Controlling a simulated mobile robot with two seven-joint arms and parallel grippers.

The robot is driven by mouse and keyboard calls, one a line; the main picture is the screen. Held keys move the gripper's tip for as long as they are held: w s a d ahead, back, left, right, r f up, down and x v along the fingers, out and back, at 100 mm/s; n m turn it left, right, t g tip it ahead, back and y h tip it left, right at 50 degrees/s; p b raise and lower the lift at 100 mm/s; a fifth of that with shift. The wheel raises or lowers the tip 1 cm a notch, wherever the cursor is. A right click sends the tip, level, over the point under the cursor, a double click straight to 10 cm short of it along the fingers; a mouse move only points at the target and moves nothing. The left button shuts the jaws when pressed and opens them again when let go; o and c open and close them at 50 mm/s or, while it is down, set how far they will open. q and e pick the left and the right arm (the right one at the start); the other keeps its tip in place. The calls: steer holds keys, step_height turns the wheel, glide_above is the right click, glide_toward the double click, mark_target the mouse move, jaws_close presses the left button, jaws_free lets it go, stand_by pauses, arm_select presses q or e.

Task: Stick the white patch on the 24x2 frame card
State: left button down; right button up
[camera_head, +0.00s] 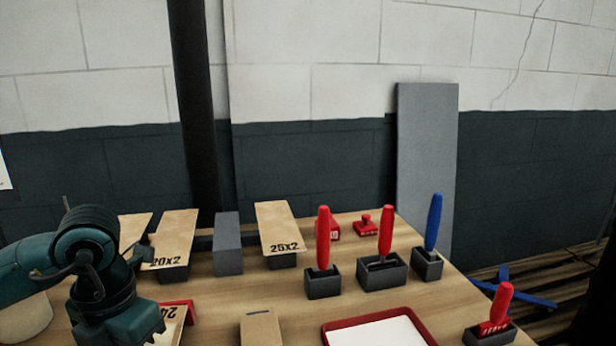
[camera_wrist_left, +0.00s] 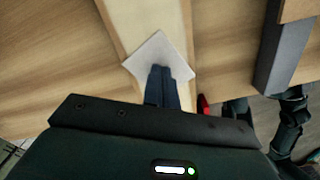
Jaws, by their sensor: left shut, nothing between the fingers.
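In the left wrist view, the white patch (camera_wrist_left: 158,50) is a square turned cornerwise across a pale card strip (camera_wrist_left: 150,12). My left gripper (camera_wrist_left: 161,72) is shut, its fingertips over the patch's near part. I cannot tell whether they touch it. My right gripper is not in view.
Cards marked 20x2 (camera_head: 176,236) and 25x2 (camera_head: 277,227) rest on dark blocks behind. A grey block (camera_head: 228,245) stands between them. Red- and blue-handled tools (camera_head: 433,222) stand in dark holders at right. A red-rimmed tray (camera_head: 338,331) is at the front.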

arm_select(q)
steer(key=shift+f+b, duration=0.15)
steer(key=shift+b, duration=0.6)
stand_by(2.4)
steer(key=shift+r+p, duration=2.5)
steer(key=shift+r, duration=1.15)
